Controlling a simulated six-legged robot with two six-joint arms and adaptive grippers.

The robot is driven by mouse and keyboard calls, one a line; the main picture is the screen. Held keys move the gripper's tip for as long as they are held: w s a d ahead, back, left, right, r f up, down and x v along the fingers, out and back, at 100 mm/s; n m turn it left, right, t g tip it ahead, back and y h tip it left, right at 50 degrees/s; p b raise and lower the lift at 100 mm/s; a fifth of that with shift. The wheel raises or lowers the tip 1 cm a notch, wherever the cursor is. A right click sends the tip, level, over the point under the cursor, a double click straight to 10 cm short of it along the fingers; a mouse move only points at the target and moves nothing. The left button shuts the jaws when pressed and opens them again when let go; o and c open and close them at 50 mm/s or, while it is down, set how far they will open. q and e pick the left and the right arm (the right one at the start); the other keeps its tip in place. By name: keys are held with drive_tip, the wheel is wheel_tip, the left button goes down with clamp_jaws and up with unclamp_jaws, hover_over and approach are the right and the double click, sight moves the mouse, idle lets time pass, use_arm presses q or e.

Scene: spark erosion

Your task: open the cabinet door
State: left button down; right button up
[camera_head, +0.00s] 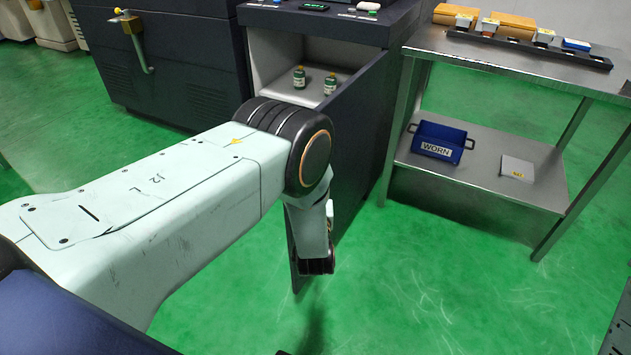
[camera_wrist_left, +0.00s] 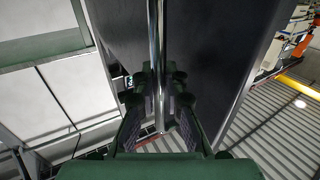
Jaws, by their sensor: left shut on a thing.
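The dark cabinet door (camera_head: 358,135) stands swung out from the cabinet (camera_head: 315,22), so the pale interior (camera_head: 272,62) shows. In the left wrist view, a shiny vertical bar handle (camera_wrist_left: 157,35) runs along the dark door panel (camera_wrist_left: 205,55). My left gripper (camera_wrist_left: 158,98) has its fingers on both sides of the handle and is shut on it. In the head view, my left arm and wrist hide the fingers, the handle and part of the door. My right gripper is in neither view.
Two green bottles (camera_head: 299,77) (camera_head: 330,84) stand inside the cabinet. A metal table (camera_head: 480,50) stands at the right, with a blue bin labelled WORN (camera_head: 462,155) on its lower shelf. Green floor (camera_head: 430,275) is clear in front of the table.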

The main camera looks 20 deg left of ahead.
use_arm(q)
drive_tip(key=shift+s+a+f, duration=0.1)
drive_tip(key=shift+s+f, duration=0.15)
drive_tip(key=shift+f, duration=0.05)
drive_tip(key=c, duration=1.8)
unclamp_jaws()
drive_tip(key=o, duration=0.4)
drive_tip(key=shift+w+r, duration=0.15)
drive_tip(key=shift+r, duration=0.05)
drive_tip(key=v, duration=1.2)
drive_tip(key=shift+f, duration=0.15)
